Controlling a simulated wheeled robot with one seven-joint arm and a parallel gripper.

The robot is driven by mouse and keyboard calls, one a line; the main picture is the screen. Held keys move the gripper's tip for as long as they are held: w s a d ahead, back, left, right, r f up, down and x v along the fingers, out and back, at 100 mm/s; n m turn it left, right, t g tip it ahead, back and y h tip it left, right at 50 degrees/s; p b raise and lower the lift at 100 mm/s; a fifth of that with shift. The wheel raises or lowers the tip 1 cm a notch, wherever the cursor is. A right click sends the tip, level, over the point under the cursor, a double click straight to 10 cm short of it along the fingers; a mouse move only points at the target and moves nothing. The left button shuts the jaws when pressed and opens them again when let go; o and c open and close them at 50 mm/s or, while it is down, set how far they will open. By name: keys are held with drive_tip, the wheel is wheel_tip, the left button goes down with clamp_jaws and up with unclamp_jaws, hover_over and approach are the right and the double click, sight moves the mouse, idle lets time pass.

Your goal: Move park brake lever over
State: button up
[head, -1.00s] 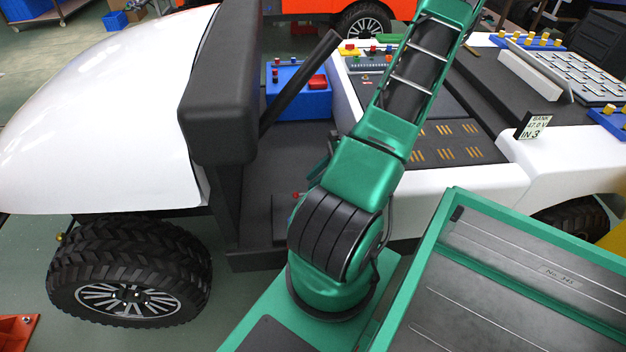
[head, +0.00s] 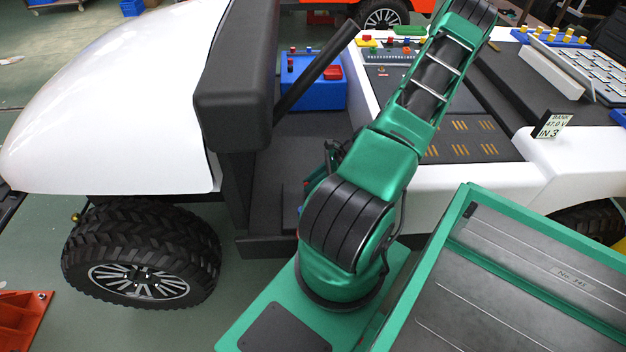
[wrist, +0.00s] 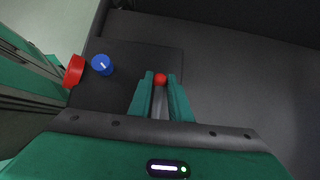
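The park brake lever is a thin grey lever with a red ball knob (wrist: 160,79) in the wrist view. It stands over a dark plate on the cart's floor. My gripper (wrist: 160,92) has its two green fingers on either side of the lever, close against it, with the red ball at the fingertips. It looks shut on the lever, though the contact itself is hard to see.
A blue knob (wrist: 102,64) and a red knob (wrist: 75,70) are left of the lever. The white body (head: 110,100) is left.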

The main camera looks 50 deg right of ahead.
drive_tip(key=shift+s+d+r, duration=0.15)
drive_tip(key=shift+d+r, duration=0.05)
drive_tip(key=shift+r, duration=0.6)
drive_tip(key=shift+s+d+r, duration=0.15)
drive_tip(key=shift+d+r, duration=0.05)
drive_tip(key=shift+r, duration=0.6)
drive_tip(key=shift+s+d+r, duration=0.1)
drive_tip(key=shift+s+r, duration=0.05)
drive_tip(key=shift+r, duration=0.8)
drive_tip(key=shift+w+a+r+v, duration=0.1)
drive_tip(key=shift+v, duration=0.75)
drive_tip(key=shift+w+a+r+v, duration=0.1)
drive_tip(key=shift+r+v, duration=0.05)
drive_tip(key=shift+v, duration=0.65)
drive_tip(key=shift+w+a+r+v, duration=0.1)
drive_tip(key=shift+v, duration=0.75)
drive_tip(key=shift+d, duration=0.1)
drive_tip(key=shift+v, duration=2.5)
